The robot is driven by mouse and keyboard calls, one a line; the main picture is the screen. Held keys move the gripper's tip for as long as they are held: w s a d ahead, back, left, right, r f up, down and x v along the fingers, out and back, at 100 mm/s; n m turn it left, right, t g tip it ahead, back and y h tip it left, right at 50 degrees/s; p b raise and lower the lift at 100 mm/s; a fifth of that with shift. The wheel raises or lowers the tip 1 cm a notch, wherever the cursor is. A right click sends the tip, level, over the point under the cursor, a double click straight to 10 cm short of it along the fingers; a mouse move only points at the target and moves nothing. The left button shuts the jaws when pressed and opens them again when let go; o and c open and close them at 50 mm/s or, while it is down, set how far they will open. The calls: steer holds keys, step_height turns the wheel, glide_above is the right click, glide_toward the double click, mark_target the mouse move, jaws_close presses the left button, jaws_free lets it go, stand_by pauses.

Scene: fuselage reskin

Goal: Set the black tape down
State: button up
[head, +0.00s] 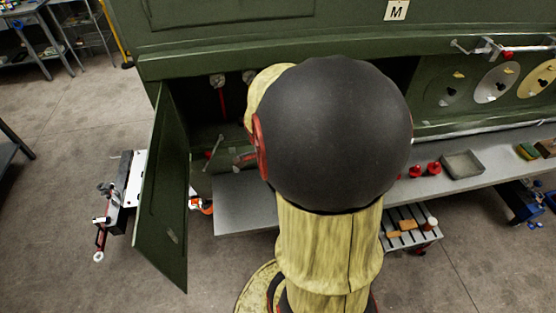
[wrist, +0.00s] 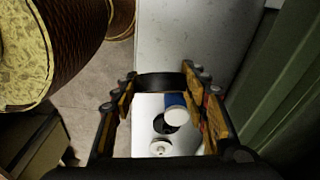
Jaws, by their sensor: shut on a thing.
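In the wrist view my gripper (wrist: 160,95) has a finger on each side of the black tape (wrist: 160,83), which shows as a dark band spanning between the fingertips. The gripper is shut on it. The tape is held above a pale surface (wrist: 185,38); I cannot tell the height or whether it touches anything. In the head view my own arm fills the middle and hides the gripper and the tape.
Below the fingers in the wrist view are a blue and white item (wrist: 176,110) and a white round item (wrist: 160,147). In the head view an open green door (head: 165,190) stands left of a grey shelf (head: 245,205). A grey tray (head: 462,165) sits right.

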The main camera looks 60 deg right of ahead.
steer(key=w+a+f, duration=0.1)
steer(key=w, duration=0.2)
steer(key=w+a+f, duration=0.1)
steer(key=w, duration=0.1)
steer(key=w+a+f, duration=0.1)
steer(key=w+f, duration=0.1)
steer(key=w, duration=0.1)
steer(key=shift+w+f+b, duration=0.1)
steer(key=shift+w+b, duration=0.2)
steer(key=shift+b, duration=0.05)
glide_above(239, 205)
steer(key=f, duration=0.4)
steer(key=shift+s+d+f, duration=0.1)
steer(key=shift+s+f, duration=0.15)
steer(key=shift+s, duration=0.05)
steer(key=shift+w+f+b, duration=0.25)
steer(key=shift+f+b, duration=0.05)
steer(key=shift+f, duration=0.05)
steer(key=shift+w+a+f, duration=0.1)
steer(key=shift+w+f, duration=0.05)
steer(key=shift+f, duration=0.75)
steer(key=shift+w+a+f, duration=0.1)
steer(key=shift+f, duration=0.8)
steer(key=shift+f+b, duration=0.15)
steer(key=shift+b, duration=0.2)
steer(key=o, duration=1.1)
steer(key=shift+c, duration=0.2)
